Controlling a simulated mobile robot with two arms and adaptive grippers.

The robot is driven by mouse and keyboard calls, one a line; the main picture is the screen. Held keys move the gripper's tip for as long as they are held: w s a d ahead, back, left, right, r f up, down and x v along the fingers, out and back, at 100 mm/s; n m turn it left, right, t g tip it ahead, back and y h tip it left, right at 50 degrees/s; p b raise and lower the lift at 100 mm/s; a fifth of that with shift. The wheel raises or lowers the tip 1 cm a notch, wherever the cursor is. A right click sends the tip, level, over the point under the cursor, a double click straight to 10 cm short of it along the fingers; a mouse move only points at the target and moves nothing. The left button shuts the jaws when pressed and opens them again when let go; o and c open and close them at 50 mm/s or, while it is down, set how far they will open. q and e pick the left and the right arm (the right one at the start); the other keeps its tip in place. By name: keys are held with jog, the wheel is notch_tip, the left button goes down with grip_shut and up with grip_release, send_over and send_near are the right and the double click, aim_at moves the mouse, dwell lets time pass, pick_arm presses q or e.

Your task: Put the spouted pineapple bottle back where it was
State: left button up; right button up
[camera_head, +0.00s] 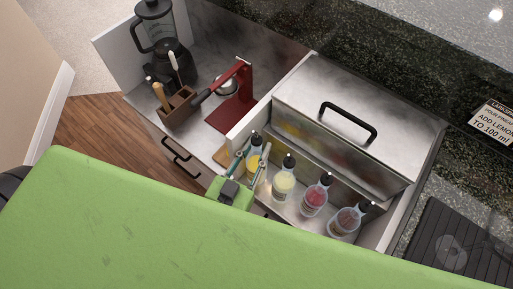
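A yellow bottle with a black spout (253,163), which looks like the pineapple bottle, stands roughly upright at the left end of a row of bottles. My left gripper (254,162) reaches in from the front, with a finger on either side of this bottle. I cannot tell whether the fingers press on it or stand slightly apart. The bottle's lower part is hidden by the gripper. To its right is a pale yellow spouted bottle (283,182). My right gripper is not in view.
A red bottle (315,198) and a brownish-red bottle (345,221) continue the row. A steel lidded box (340,110) stands behind them. Left of a divider are a red press (235,98), a brown utensil caddy (178,108) and a blender (163,40). A black mat (455,240) lies right.

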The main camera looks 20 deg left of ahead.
pick_arm(q)
jog(key=s+a+b, duration=0.1)
jog(key=s, duration=1.1)
jog(key=shift+a+r, duration=0.15)
jog(key=shift+a, duration=0.15)
jog(key=shift+w, duration=0.1)
jog(key=s+f+m+g, duration=0.1)
jog(key=s+f+g, duration=0.15)
jog(key=f, duration=0.85)
jog(key=s+f+g, duration=0.1)
jog(key=f+g, duration=0.2)
jog(key=f, duration=0.9)
jog(key=s+f+m+g, duration=0.1)
jog(key=s+f+g, duration=0.15)
jog(key=f, duration=0.85)
jog(key=s+a+f+g+y, duration=0.1)
jog(key=s+a+f+g, duration=0.3)
jog(key=f, duration=0.5)
jog(key=s+a+f+n+g+y, duration=0.1)
jog(key=s+a+f+g, duration=0.3)
jog(key=s+f, duration=0.5)
jog(key=shift+s+a+g+y, duration=0.3)
jog(key=shift+a+g, duration=0.1)
jog(key=shift+a, duration=0.8)
